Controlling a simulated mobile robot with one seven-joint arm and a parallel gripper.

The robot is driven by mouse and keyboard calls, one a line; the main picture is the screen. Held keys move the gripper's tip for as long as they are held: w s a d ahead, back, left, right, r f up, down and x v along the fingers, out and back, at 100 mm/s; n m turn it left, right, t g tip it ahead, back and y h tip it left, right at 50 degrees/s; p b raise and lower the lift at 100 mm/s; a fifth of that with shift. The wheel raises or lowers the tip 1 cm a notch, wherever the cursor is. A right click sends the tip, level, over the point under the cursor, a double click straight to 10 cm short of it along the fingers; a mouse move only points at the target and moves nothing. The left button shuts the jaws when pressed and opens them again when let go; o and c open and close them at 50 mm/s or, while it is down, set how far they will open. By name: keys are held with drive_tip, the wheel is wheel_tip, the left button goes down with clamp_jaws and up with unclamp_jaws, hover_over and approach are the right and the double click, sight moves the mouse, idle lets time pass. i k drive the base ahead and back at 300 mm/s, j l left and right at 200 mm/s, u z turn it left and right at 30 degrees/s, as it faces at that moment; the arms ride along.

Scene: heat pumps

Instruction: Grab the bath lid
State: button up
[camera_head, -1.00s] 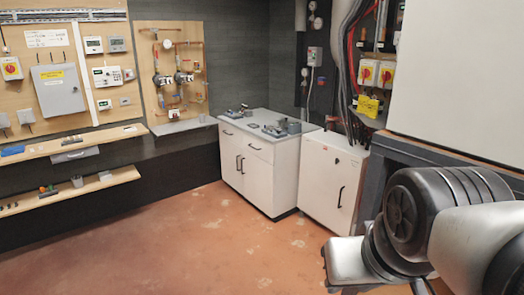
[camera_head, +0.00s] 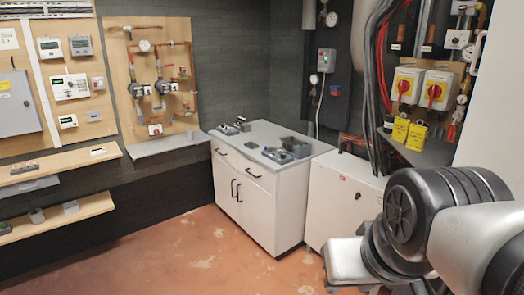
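I cannot make out with certainty which thing is the bath lid. A dark grey device with a boxy part (camera_head: 296,145) sits on the grey top of the white cabinet, near its right side. A smaller dark grey device (camera_head: 230,128) sits at the back left of the same top. Either one's lid is too small to tell apart. My arm reaches in from the lower right, well in front of the cabinet. My gripper's fingertips do not show, so nothing can be seen of what they hold.
The white cabinet (camera_head: 246,205) stands against the dark wall, with a white box unit (camera_head: 338,202) beside it. Wooden shelves (camera_head: 62,214) and wall boards are at left. Red-knobbed switches (camera_head: 420,88) and cables are at right. The reddish floor (camera_head: 190,262) is clear.

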sight(290, 140)
drive_tip(key=i+j, duration=0.1)
drive_tip(key=i, duration=3.05)
drive_tip(key=i+z, duration=0.25)
drive_tip(key=i, duration=0.25)
